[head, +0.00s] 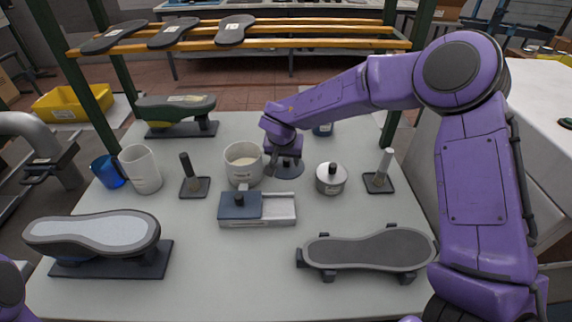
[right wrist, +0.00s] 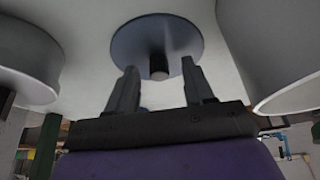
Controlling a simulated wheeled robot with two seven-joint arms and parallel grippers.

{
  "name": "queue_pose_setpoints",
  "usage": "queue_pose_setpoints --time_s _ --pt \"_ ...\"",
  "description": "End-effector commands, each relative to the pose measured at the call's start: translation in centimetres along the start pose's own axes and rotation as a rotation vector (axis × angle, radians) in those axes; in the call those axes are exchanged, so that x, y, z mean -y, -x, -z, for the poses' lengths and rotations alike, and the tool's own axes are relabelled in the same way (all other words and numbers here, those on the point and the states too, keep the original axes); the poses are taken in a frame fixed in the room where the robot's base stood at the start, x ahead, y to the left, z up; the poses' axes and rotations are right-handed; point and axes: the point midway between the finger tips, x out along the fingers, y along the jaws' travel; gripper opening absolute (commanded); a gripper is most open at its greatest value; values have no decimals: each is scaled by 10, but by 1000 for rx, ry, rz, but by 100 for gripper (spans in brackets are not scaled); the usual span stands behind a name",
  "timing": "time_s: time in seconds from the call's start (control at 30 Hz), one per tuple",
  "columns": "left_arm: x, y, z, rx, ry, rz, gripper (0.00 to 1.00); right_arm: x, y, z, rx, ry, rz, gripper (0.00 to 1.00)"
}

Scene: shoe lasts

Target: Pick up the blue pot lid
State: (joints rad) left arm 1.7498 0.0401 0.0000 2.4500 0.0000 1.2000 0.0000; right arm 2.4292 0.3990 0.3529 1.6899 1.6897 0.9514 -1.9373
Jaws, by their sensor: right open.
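The blue pot lid (head: 290,172) is a flat blue-grey disc with a dark knob, lying on the table between the white pot and the silver pot. My right gripper (head: 287,158) points down over it and partly covers it. In the right wrist view the lid (right wrist: 150,38) fills the top middle. The open fingers of my right gripper (right wrist: 161,72) show either side of its dark knob, with gaps visible; I cannot tell how far down they reach around it. My left gripper is out of view.
A white pot (head: 243,170) stands close left of the lid, a lidded silver pot (head: 331,181) close right. A box with a blue sliding cover (head: 240,209) lies in front. A blue jar (head: 322,130) is behind. A wooden rack (head: 300,44) spans the back.

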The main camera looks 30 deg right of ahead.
Motion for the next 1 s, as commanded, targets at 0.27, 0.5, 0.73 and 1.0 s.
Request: queue_pose_setpoints --time_s 0.27,0.5,0.73,1.0 --pt "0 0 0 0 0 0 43 0 0 0 -1 0 1 26" --pt "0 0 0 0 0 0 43 0 0 0 -1 0 1 0" --pt "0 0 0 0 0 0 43 0 3 2 -1 -1 2 0" --pt "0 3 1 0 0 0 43 1 56 26 -2 -4 5 0"
